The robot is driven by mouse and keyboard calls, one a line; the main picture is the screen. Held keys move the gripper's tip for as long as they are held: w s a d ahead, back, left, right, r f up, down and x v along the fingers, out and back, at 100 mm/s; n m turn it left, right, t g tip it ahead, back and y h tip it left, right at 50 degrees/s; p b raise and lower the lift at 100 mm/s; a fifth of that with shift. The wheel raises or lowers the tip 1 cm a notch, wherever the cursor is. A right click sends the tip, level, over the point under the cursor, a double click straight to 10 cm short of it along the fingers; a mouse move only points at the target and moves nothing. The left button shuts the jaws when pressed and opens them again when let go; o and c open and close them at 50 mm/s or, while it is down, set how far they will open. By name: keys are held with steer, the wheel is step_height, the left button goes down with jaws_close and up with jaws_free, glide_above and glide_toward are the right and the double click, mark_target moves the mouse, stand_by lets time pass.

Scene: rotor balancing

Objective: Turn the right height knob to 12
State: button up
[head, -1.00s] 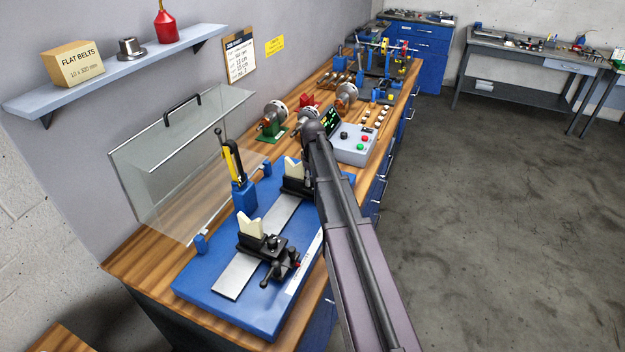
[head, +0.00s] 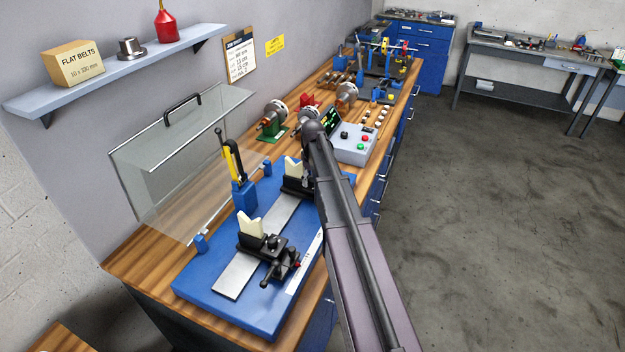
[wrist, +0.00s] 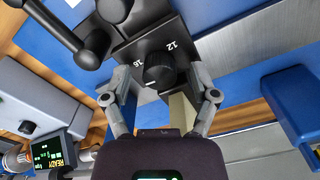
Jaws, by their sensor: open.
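The right height knob (wrist: 160,72) is a round black knob on a black support block in the wrist view. White marks 12 and 16 show beside it, 12 to its upper right and 16 to its upper left. My gripper (wrist: 158,82) is open, with one finger on each side of the knob; I cannot tell whether either finger touches it. In the head view the right support (head: 293,186) with its cream V-block is partly hidden behind my arm, and the knob and gripper are hidden there.
The left support (head: 262,247) stands nearer on the blue base (head: 205,282). A yellow-and-black upright tool (head: 233,163) in a blue holder and a clear guard (head: 170,165) stand behind. A grey control box (head: 355,145) lies beyond.

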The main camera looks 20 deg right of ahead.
steer(key=shift+n, duration=0.4)
